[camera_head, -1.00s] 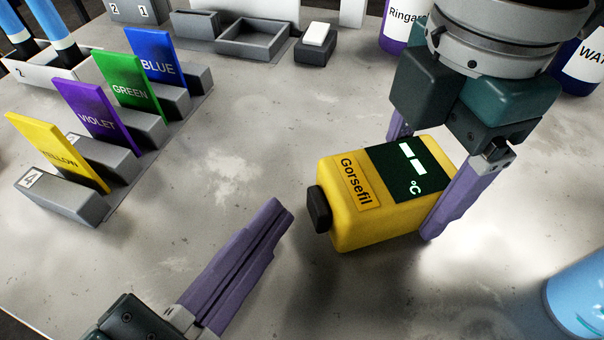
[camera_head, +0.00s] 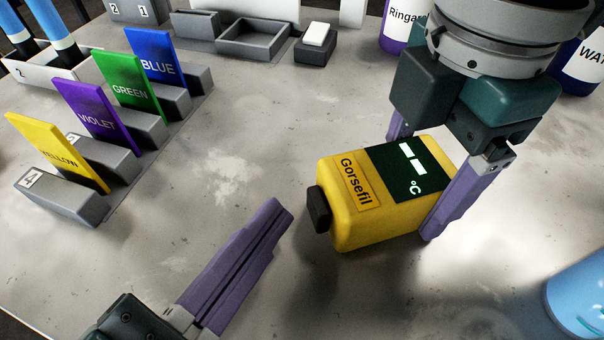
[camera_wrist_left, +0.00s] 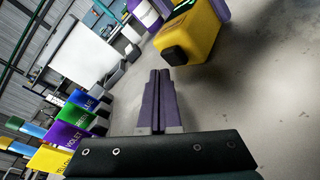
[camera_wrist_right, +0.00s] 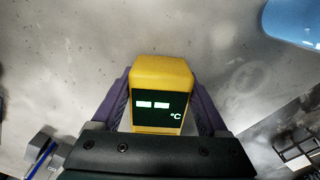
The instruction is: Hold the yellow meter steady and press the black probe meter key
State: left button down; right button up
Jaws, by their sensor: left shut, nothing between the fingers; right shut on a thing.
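The yellow meter (camera_head: 350,232) lies on the grey table, labelled "Gorsefil", with a dark display showing two white dashes and "°C". Its black key (camera_head: 318,209) sticks out of the end facing left; the key also shows in the left wrist view (camera_wrist_left: 174,54). My right gripper (camera_head: 410,185) is shut on the meter, one purple finger along each side. The right wrist view shows the meter (camera_wrist_right: 162,70) between the fingers. My left gripper (camera_head: 278,212) is shut and empty, its fingertips a short gap to the left of the key, not touching it.
Yellow, violet, green and blue cards (camera_head: 130,90) stand in grey holders at the left. A grey tray (camera_head: 254,52) and a white-topped block (camera_head: 316,42) are at the back. Labelled bottles stand behind my right arm. A light blue object (camera_head: 580,295) is at the right edge.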

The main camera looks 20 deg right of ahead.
pick_arm(q)
jog(key=shift+d, duration=0.15)
dwell(0.7)
jog(key=shift+d, duration=0.3)
jog(key=shift+d, duration=0.55)
dwell(0.8)
jog(key=shift+a, duration=1)
jog(key=shift+a, duration=0.1)
jog(key=shift+w+a, duration=0.15)
jog(key=shift+a, duration=2.25)
